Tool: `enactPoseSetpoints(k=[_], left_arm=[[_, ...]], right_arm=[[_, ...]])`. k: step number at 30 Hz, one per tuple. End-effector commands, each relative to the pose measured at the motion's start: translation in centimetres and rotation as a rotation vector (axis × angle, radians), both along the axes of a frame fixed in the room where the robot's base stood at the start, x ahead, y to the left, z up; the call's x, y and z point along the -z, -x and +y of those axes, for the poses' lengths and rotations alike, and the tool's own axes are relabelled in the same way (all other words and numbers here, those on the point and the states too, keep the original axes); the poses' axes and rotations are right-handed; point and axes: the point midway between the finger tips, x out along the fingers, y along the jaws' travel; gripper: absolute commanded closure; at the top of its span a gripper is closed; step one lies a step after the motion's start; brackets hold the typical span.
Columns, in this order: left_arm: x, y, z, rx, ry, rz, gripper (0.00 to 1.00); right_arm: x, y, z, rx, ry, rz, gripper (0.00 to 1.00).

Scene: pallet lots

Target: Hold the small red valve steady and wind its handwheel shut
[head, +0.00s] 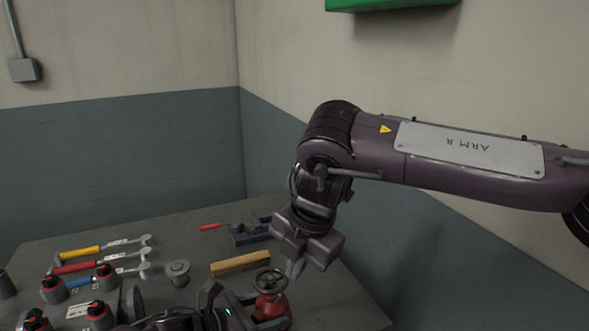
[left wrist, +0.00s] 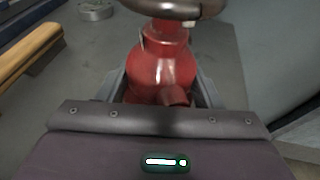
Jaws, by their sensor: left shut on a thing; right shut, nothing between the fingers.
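The small red valve (head: 271,306) stands upright on the table at the bottom of the head view. Its dark handwheel (head: 270,281) sits on top, and the wheel's near part shows at the top edge of the left wrist view (left wrist: 170,8). My left gripper (head: 262,314) is shut on the valve's red body (left wrist: 162,65), with a finger on each side in the left wrist view. My right gripper (head: 296,268) is shut and empty. It points down, above and just right of the handwheel, and looks apart from it.
The table right of the valve is clear.

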Motion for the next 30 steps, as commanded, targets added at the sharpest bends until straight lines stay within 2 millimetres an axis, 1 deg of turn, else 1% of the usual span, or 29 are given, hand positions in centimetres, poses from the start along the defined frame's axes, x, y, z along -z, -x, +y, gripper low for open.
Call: enactPoseSetpoints(k=[1, 6, 12, 30], left_arm=[[0.0, 0.0, 0.0, 0.001, 0.001, 0.001, 0.53], [0.0, 0.0, 0.0, 0.001, 0.001, 0.001, 0.53], [0.0, 0.0, 0.0, 0.001, 0.001, 0.001, 0.53], [0.0, 0.0, 0.0, 0.0, 0.0, 0.0, 0.53]], right_arm=[[0.8, 0.1, -0.1, 0.0, 0.003, 0.003, 1.0], [2.8, 0.1, 0.0, 0.0, 0.0, 0.003, 1.0], [4.0, 0.0, 0.0, -0.002, 0.0, 0.0, 1.0], [4.1, -0.1, 0.2, -0.002, 0.0, 0.0, 1.0]])
